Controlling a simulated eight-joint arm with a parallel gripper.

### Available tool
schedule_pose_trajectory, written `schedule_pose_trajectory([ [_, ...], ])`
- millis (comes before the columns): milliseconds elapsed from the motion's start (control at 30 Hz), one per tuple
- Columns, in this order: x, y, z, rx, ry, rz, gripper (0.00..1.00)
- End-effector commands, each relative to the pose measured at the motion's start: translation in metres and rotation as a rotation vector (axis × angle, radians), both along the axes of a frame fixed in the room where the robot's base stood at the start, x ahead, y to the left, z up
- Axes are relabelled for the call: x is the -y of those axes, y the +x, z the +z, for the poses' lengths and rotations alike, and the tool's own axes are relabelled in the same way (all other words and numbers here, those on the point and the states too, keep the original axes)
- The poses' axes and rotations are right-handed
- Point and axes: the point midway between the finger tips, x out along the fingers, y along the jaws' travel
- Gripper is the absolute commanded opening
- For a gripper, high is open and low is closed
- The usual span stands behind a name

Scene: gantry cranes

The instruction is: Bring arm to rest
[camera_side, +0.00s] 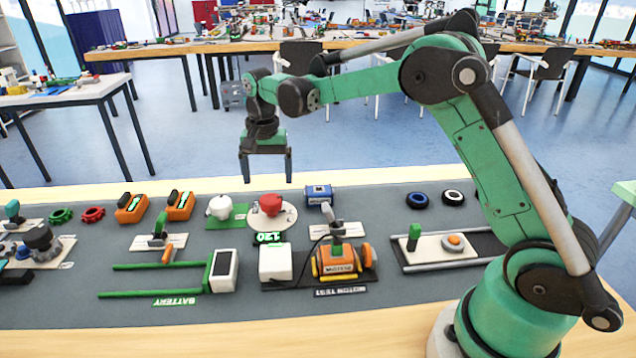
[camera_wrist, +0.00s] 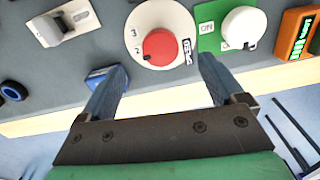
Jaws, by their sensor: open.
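My gripper (camera_side: 266,166) hangs from my green arm above the far edge of the work table, its fingers pointing down. In the wrist view my gripper (camera_wrist: 160,85) is open, with nothing between its two blue-grey fingers. The red knob (camera_side: 270,203) on its round white dial lies below and nearer the side camera; the knob (camera_wrist: 160,47) shows beyond the fingertips in the wrist view. My gripper appears apart from everything on the table.
The grey mat (camera_side: 75,313) carries a white knob (camera_side: 220,206) on a green plate, a blue box (camera_side: 318,194), orange meters (camera_side: 180,204), a battery unit (camera_side: 224,270) and an orange motor (camera_side: 337,262). Two ring-shaped pieces (camera_side: 453,197) lie at right. Air around my gripper is clear.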

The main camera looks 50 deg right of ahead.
Motion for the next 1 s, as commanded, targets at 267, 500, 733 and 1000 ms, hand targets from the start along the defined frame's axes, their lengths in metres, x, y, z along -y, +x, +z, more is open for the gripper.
schedule_pose_trajectory([
  [267,-0.011,-0.031,0.043,0.127,-0.021,0.181,0.89],
  [500,-0.025,-0.086,0.074,0.306,-0.085,0.440,0.89],
  [733,-0.034,-0.139,0.073,0.463,-0.178,0.669,0.89],
  [1000,-0.039,-0.169,0.056,0.566,-0.262,0.823,0.89],
])
